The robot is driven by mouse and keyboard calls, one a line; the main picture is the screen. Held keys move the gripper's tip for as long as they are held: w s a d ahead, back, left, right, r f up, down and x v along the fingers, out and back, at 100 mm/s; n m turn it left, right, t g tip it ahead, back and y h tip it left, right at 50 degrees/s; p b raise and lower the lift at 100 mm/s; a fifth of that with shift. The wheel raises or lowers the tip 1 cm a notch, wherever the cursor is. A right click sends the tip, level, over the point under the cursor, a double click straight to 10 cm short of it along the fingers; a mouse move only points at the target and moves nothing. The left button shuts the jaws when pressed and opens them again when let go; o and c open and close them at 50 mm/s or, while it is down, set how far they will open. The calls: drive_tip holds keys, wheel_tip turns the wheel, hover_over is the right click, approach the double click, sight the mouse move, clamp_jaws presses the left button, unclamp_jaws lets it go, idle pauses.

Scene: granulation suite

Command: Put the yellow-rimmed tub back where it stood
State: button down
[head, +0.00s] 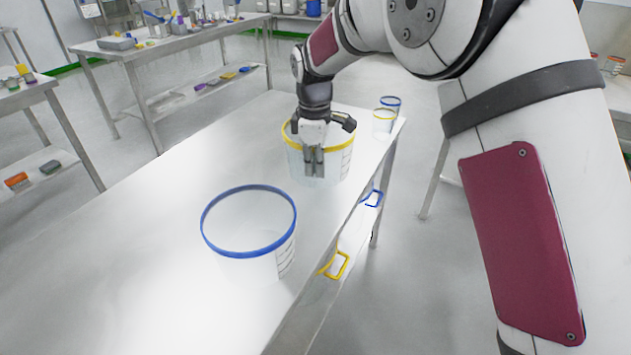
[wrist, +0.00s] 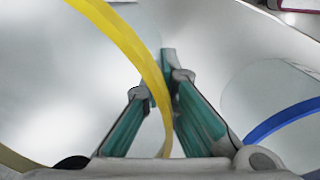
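The yellow-rimmed tub (head: 340,166) is a clear, wide tub at the far part of the near steel table (head: 150,240). My gripper (head: 314,174) reaches down over it, its two fingers close together on the near wall. In the wrist view the yellow rim (wrist: 136,52) passes between the fingers (wrist: 168,65), which close on the tub's wall. The tub looks upright. I cannot tell whether its base touches the table.
A larger-looking blue-rimmed tub (head: 277,262) stands nearer on the table; its rim (wrist: 285,120) shows in the wrist view. A small yellow-rimmed container (head: 383,125) and a small blue-rimmed one (head: 391,102) stand at the far right corner. The table's left side is clear.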

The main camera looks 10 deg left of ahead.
sight(315, 187)
wheel_tip(315, 187, down, 4)
drive_tip(key=shift+f+b, duration=0.1)
drive_tip(key=shift+b, duration=0.2)
drive_tip(key=shift+f, duration=0.2)
drive_tip(key=c, duration=1.8)
unclamp_jaws()
wheel_tip(315, 187, up, 12)
drive_tip(key=p, duration=0.1)
drive_tip(key=shift+s+r+p, duration=0.2)
drive_tip(key=shift+s+p, duration=0.15)
